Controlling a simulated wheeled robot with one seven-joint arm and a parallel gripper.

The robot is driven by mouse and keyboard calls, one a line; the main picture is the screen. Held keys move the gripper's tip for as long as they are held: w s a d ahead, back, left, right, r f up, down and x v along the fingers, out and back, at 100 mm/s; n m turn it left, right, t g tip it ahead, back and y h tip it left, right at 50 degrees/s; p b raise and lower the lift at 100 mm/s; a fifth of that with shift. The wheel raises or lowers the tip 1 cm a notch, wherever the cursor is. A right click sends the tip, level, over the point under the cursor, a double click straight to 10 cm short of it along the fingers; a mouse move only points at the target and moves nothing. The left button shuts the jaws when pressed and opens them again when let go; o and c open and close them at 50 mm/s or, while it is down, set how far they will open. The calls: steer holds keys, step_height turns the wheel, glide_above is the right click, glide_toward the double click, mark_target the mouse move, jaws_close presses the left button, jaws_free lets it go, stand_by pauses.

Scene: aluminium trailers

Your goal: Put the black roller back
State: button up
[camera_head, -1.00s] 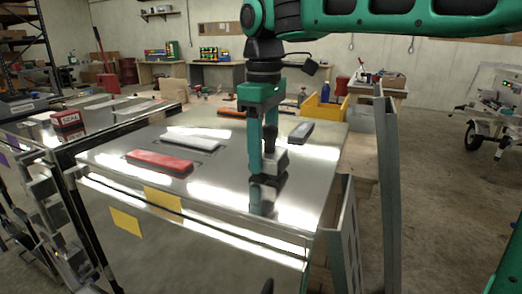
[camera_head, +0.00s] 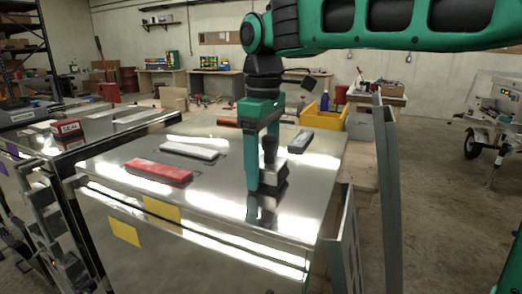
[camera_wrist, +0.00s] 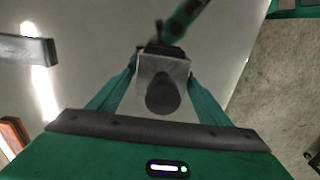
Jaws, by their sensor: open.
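A black-handled tool (camera_head: 271,168), the likely black roller, stands upright on the shiny metal worktop (camera_head: 225,185) near its right side. It has a dark rounded knob above a grey block-like body with a dark base. In the wrist view the tool (camera_wrist: 163,92) sits between my fingers, knob toward the camera. My gripper (camera_head: 262,176) is open and points down around the tool. One green finger stands just left of it in the head view; the other is partly hidden behind the knob. In the wrist view the fingers of my gripper (camera_wrist: 162,80) show on either side, apparently clear of it.
A red block (camera_head: 158,172), a white block (camera_head: 190,151) and a grey block (camera_head: 300,141) lie on the worktop. An orange-edged block (camera_head: 227,123) lies at its back. A yellow bin (camera_head: 322,117) stands behind. A grey upright post (camera_head: 388,185) rises at the right.

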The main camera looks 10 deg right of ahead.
step_height(320, 180, up, 13)
steer(key=shift+r, duration=0.1)
stand_by(0.4)
